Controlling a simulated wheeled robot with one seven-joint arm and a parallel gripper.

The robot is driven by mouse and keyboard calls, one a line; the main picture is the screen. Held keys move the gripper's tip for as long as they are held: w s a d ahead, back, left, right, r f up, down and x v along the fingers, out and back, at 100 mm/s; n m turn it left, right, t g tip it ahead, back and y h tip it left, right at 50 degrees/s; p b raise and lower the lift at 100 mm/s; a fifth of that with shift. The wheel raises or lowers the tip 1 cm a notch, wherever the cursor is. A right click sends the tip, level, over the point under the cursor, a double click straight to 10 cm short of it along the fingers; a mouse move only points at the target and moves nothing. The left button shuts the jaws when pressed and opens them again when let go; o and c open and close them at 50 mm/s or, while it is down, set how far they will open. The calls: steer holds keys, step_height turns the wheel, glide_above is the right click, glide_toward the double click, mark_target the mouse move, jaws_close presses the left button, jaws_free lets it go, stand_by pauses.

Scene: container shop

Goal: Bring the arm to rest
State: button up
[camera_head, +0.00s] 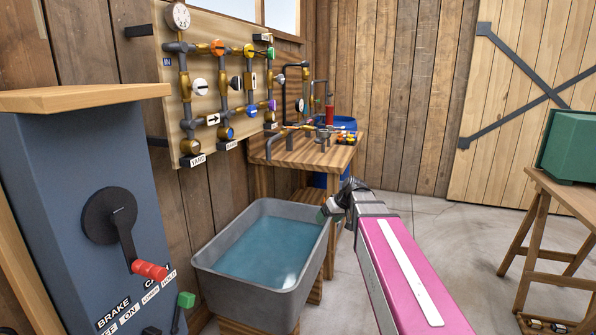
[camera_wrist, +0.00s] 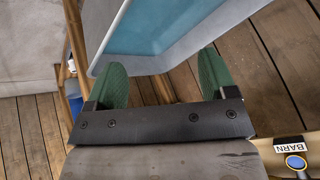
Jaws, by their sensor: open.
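My gripper (camera_wrist: 160,85) shows in the wrist view with its two green fingers spread wide apart and nothing between them. In the head view my gripper (camera_head: 326,212) is at the end of my pink arm, beside the right rim of a grey tub (camera_head: 207,282) of blue water. In the wrist view the tub (camera_wrist: 106,32) lies just beyond the fingers. I cannot tell whether the gripper touches the rim; the fingers are small and partly hidden in the head view.
A wooden workbench (camera_head: 262,150) stands behind the tub. A pipe board (camera_head: 160,85) with valves hangs on the left wall. A blue-grey cabinet (camera_head: 75,200) with a red-handled crank (camera_head: 148,270) is at left. A green box (camera_head: 568,147) sits on a stand at right. Floor between is clear.

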steer(key=s+d+f+m+g+h, duration=0.1)
steer(key=s+d+f+m+h, duration=0.1)
steer(key=s+f, duration=0.7)
steer(key=s+d+f+m+g+h, duration=0.2)
steer(key=s+d+f, duration=0.3)
steer(key=s+f, duration=0.4)
steer(key=shift+s+f+m+h, duration=0.3)
steer(key=shift+s+m+h, duration=0.4)
steer(key=shift+s+m, duration=0.1)
